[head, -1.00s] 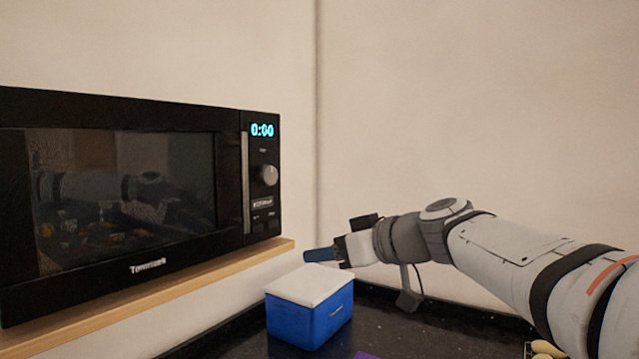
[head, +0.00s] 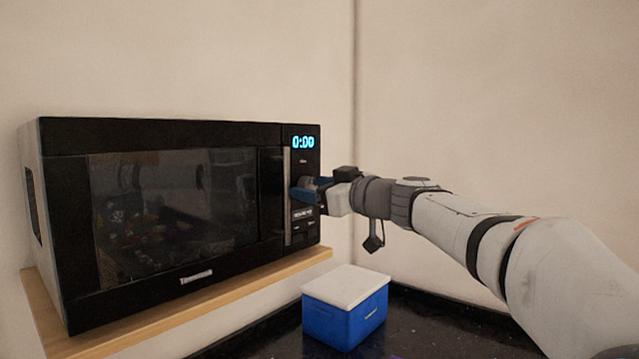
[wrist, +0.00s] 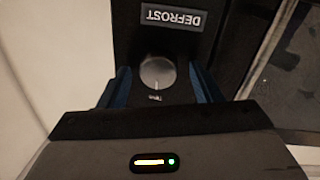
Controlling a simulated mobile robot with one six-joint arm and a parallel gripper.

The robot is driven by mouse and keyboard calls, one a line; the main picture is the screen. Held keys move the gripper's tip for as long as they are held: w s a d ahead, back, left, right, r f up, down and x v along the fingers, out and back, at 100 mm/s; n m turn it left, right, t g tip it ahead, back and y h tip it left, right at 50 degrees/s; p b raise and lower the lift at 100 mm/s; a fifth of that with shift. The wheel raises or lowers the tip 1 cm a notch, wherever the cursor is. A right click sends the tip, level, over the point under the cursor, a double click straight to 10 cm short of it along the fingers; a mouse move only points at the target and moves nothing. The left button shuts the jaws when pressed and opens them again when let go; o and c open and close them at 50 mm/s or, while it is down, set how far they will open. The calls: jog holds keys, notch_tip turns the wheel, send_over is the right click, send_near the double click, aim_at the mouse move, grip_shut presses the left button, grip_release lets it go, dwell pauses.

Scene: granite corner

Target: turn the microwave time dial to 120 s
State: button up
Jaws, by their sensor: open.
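The black microwave (head: 175,200) stands on a wooden shelf, and its display (head: 303,142) reads 0:00. In the wrist view the round silver time dial (wrist: 158,74) shows on the control panel, with a label below it and a DEFROST button (wrist: 172,18) above it in that picture. My gripper (wrist: 160,84) is open, with one blue finger on each side of the dial; I cannot tell whether they touch it. In the head view my gripper (head: 300,189) is at the panel below the display and hides most of the dial.
The wooden shelf (head: 200,296) sticks out under the microwave. A blue box with a white lid (head: 345,312) stands on the dark counter (head: 430,325) below my arm. The wall on the right is bare.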

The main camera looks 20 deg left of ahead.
jog(key=shift+c, duration=0.4)
jog(key=shift+d+f, duration=0.1)
jog(key=c, duration=0.9)
jog(key=shift+m+b, duration=0.3)
